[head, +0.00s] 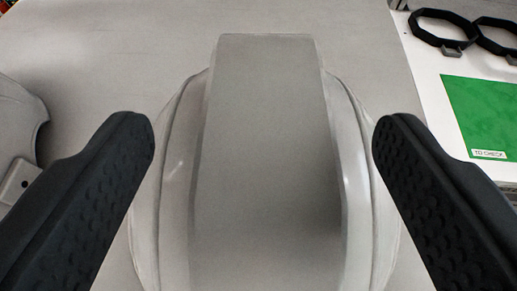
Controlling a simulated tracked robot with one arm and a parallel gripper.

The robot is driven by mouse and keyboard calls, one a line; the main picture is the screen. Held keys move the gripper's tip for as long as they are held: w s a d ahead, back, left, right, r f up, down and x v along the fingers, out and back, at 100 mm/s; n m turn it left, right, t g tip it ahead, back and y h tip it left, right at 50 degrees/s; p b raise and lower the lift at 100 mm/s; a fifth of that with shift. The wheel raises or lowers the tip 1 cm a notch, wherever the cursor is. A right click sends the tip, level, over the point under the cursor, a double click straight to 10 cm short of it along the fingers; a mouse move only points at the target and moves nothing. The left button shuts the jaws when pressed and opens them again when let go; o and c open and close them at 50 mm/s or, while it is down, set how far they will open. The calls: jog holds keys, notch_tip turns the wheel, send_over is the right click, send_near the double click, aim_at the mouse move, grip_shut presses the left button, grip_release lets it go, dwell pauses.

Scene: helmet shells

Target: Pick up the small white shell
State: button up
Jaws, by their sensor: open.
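A white shell (268,160) with a raised flat band along its middle lies on the light grey table straight ahead. My gripper (263,140) is open, with one dark textured finger on each side of this shell. The left finger's tip is just beside the shell's left edge and the right finger's tip is close to its right edge. I cannot tell whether either finger touches it. The near end of the shell runs out of the bottom of the view. Another pale shell (18,125) is partly in view at the left edge, partly behind the left finger.
The grey table (110,50) is bare behind the shell. At the right, a white surface (425,75) holds a green sheet (485,112) labelled "TO CHECK". Two black octagonal rings (445,40) lie at the top right.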

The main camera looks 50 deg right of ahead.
jog(key=shift+x, duration=1.45)
jog(key=shift+s, duration=0.1)
jog(key=shift+c, duration=0.3)
grip_shut()
